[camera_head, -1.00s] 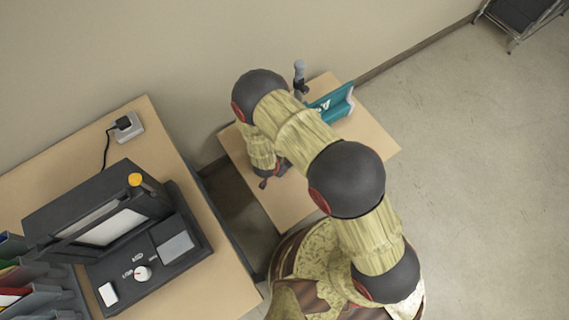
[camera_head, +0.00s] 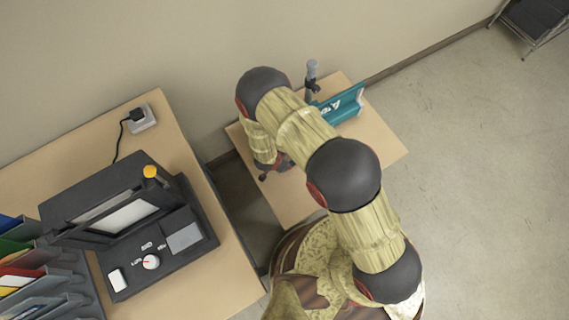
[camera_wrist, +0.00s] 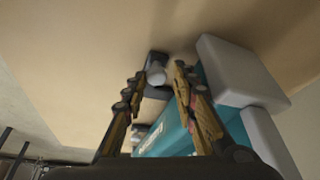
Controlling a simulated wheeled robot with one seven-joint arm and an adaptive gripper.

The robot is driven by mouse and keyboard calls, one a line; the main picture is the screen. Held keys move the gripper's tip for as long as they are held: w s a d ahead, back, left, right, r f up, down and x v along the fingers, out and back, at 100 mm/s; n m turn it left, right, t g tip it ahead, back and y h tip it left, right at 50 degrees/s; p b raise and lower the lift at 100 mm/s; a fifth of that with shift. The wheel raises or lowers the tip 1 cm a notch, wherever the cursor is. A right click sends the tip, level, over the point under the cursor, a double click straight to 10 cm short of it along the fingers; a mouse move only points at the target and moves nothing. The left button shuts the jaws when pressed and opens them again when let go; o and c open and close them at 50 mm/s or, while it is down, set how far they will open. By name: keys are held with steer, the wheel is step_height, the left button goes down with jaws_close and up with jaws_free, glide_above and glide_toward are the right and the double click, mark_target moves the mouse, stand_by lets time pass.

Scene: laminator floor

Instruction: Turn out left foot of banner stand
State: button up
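The teal banner stand (camera_head: 345,103) with white lettering is on the small wooden table (camera_head: 378,141), behind my arm. In the wrist view its teal body (camera_wrist: 160,135) runs below and right of my fingers, with a pale grey block (camera_wrist: 230,70) beside it; I cannot tell if this block is a foot. My gripper (camera_wrist: 160,68) is open, with a clear gap between its fingertips. A dark piece with a grey rounded end (camera_wrist: 156,73) shows beyond that gap; contact is not visible. In the head view my arm hides much of the gripper and the table near it.
A grey-topped upright tool (camera_head: 311,70) stands behind the banner stand. A black laminator (camera_head: 120,225) and file trays (camera_head: 45,285) occupy the left desk (camera_head: 190,150). The wall borders the tables. Open floor (camera_head: 480,170) lies at right; a dark rack (camera_head: 530,20) is far right.

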steer(key=shift+s+r, duration=0.1)
steer(key=v, duration=1.1)
steer(key=shift+r, duration=0.4)
